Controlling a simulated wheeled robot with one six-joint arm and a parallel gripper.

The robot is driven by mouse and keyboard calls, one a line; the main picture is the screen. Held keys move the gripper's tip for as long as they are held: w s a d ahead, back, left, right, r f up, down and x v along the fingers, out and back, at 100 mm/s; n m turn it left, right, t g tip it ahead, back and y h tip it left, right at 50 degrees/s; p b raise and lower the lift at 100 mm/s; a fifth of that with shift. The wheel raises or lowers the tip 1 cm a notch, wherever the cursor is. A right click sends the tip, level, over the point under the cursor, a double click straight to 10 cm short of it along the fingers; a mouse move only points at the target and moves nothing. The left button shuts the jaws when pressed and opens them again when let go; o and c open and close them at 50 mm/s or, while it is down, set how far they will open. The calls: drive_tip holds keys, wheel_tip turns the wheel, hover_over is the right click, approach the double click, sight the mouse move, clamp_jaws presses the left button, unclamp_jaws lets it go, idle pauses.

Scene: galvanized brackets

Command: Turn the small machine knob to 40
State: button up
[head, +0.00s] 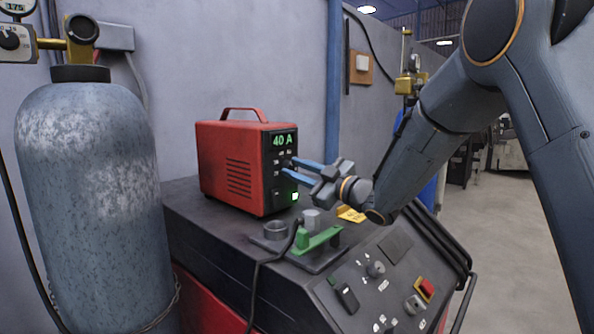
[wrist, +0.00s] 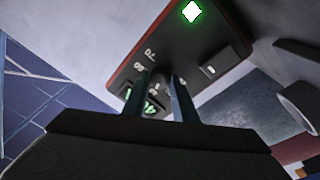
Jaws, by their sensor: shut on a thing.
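The small red machine (head: 232,165) stands on top of the larger dark machine, its black front panel (head: 279,185) facing right. The knob itself is mostly hidden between the fingertips in both views. A lit green square (head: 295,196) is low on the panel.
The larger machine (head: 210,232) below carries a green clamp (head: 318,240), a grey cup-like fitting (head: 275,231), a cable and its own knob (head: 376,269) and switches. A tall gas cylinder (head: 90,200) stands at left. The floor at right is open.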

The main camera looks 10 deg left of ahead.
drive_tip(key=o, duration=1)
drive_tip(key=shift+o, duration=0.2)
drive_tip(key=b+v, duration=0.2)
drive_tip(key=v, duration=0.5)
drive_tip(key=shift+s+d, duration=0.2)
drive_tip(key=shift+d, duration=0.15)
